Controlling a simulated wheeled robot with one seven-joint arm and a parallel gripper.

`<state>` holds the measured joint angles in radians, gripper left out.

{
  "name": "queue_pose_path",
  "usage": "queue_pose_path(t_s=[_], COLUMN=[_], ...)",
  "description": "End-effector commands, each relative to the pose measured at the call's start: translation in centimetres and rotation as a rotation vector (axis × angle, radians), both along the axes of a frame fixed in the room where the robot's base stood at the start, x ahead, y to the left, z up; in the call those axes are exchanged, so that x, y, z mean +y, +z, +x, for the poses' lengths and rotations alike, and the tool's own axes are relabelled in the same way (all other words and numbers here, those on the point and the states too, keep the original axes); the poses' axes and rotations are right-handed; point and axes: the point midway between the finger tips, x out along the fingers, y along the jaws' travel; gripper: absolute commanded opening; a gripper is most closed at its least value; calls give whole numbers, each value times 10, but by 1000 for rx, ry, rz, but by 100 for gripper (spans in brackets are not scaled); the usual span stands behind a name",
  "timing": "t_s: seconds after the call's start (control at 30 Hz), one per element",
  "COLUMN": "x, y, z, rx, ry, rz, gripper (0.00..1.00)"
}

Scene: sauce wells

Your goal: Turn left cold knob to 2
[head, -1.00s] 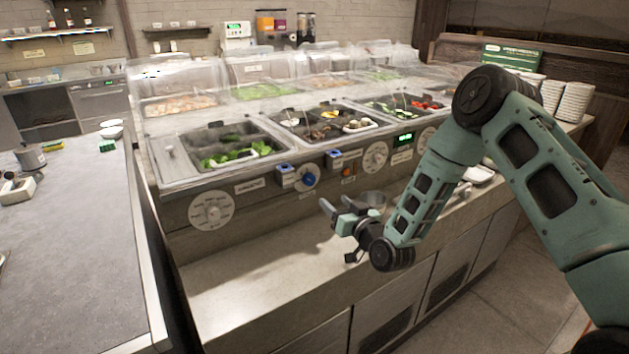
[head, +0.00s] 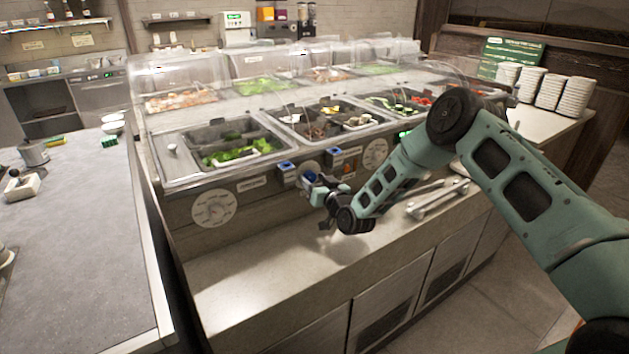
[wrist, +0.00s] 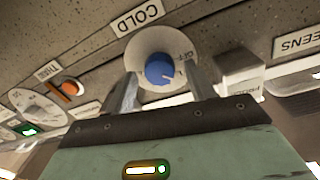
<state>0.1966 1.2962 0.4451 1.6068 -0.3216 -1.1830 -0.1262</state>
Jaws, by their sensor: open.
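The left cold knob (wrist: 160,69) is blue, on a round white dial (wrist: 150,45) with a COLD label (wrist: 137,17) above it in the wrist view. OFF lettering shows at the dial's upper right; a small white mark shows on the knob's lower right. My gripper (wrist: 161,73) is open, one finger on each side of the knob. I cannot tell whether either finger touches it. In the head view my gripper (head: 313,184) is at the counter's front panel and hides most of the knob.
A large white dial (head: 213,208) is further left. Tongs (head: 436,200) lie on the ledge at right; the ledge (head: 240,285) is clear at left.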

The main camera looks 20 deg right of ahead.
Motion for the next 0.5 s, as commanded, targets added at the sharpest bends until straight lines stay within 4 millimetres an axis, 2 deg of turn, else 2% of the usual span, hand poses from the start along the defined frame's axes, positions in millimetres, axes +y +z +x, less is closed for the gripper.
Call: queue_pose_path(t_s=[0.07,0.1,0.23,0.27,0.5], x=[0,0,0,0,0], y=[0,0,0,0,-1], z=[0,0,0,0,0], rx=[0,0,0,0,3], ry=[0,0,0,0,0], rz=[0,0,0,0,13], gripper=[55,49,13,10,10])
